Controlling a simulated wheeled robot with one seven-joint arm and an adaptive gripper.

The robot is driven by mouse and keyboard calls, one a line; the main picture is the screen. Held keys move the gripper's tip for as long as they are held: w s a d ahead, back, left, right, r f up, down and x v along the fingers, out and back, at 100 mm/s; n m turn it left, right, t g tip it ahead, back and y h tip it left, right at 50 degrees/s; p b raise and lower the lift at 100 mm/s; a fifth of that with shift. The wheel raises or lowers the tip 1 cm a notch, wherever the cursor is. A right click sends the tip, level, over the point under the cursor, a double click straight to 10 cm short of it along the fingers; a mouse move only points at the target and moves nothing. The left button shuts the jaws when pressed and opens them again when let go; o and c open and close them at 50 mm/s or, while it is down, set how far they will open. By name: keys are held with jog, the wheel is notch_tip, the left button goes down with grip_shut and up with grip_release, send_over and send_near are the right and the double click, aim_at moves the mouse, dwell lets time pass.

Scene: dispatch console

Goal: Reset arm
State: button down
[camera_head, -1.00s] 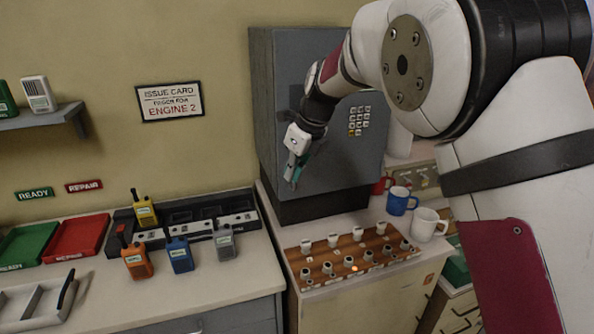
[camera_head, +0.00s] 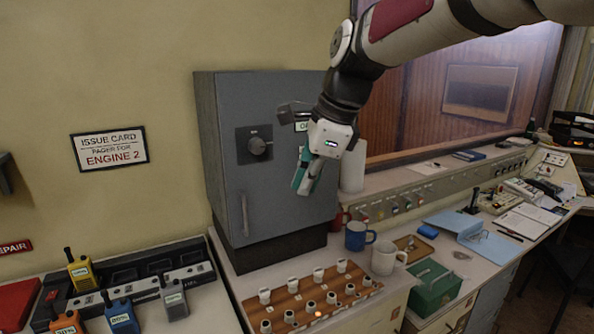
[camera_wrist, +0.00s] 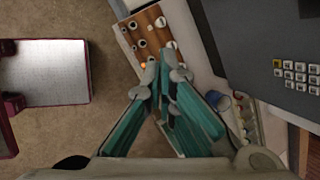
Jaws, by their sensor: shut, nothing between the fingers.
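My gripper (camera_head: 308,172) is shut and empty, with its green fingers pointing down in front of the grey cabinet (camera_head: 218,150). It hangs in the air above the wooden key board, near the cabinet's right side. In the wrist view my gripper (camera_wrist: 165,72) shows its two fingers closed together at the tips, with the key board (camera_wrist: 135,38) seen below and beyond them. My arm reaches in from the upper right of the head view.
The key board (camera_head: 330,300) with several pegs lies on the counter. A blue mug (camera_head: 358,236), a white mug (camera_head: 384,260) and a green box (camera_head: 436,290) stand to the right. Several radios, one of them yellow (camera_head: 80,270), are at lower left.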

jog(key=s+d+f+n+t+h, duration=0.1)
jog(key=s+d+f+n, duration=0.2)
jog(key=s+d+n, duration=0.5)
jog(key=s+d+f+n+t+h, duration=0.1)
jog(key=s+d+f+n+h, duration=0.1)
jog(key=s+d+n, duration=0.7)
jog(key=s+d+f, duration=0.1)
jog(key=s, duration=0.6)
jog(key=shift+s+d+t, duration=0.15)
jog(key=shift+s+t, duration=0.15)
jog(key=shift+r, duration=0.1)
